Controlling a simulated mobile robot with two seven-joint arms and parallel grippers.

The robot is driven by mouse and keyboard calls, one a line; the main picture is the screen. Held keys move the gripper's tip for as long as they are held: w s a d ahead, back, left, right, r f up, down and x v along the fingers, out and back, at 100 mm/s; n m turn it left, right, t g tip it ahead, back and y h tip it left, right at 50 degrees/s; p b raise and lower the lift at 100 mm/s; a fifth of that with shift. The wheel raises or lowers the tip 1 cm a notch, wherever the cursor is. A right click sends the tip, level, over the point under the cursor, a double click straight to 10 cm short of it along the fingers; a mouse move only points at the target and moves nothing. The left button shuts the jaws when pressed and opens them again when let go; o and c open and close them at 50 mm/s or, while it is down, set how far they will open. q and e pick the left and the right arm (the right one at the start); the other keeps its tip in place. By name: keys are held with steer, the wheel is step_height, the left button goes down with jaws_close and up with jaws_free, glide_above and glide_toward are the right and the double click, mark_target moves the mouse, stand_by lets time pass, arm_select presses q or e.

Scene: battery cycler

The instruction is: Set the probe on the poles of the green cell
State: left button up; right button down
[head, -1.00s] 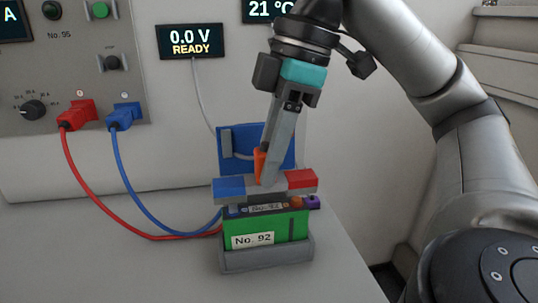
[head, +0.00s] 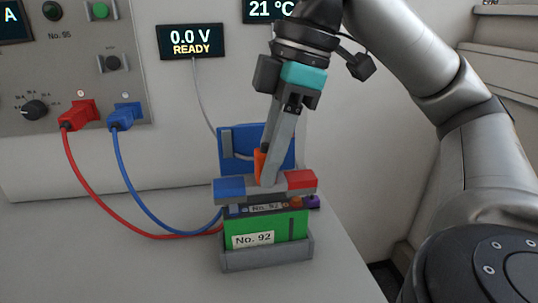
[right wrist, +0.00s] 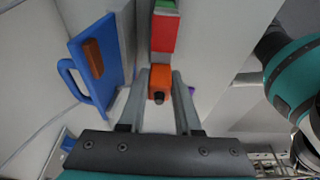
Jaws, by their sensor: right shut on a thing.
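The probe (head: 268,188) is a grey bar with a blue block at its left end and a red block at its right end, and an orange grip in the middle. My right gripper (head: 270,172) is shut on the orange grip (right wrist: 160,79). The green cell (head: 285,229), labelled No. 92, stands upright in a grey holder (head: 268,261). The probe lies lengthwise over the top of the cell. I cannot tell whether its underside touches the poles, as the bar hides part of the cell's top. My left gripper is not in view.
A blue stand (head: 228,135) is close behind the probe. Red (head: 76,116) and blue (head: 126,116) plugs on the panel have cables running to the cell's left side. The display (head: 190,41) reads 0.0 V READY. The table front left is clear.

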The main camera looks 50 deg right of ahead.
steer(key=shift+p, duration=0.35)
steer(key=shift+f+b, duration=0.5)
steer(key=shift+f, duration=0.2)
stand_by(0.8)
stand_by(0.5)
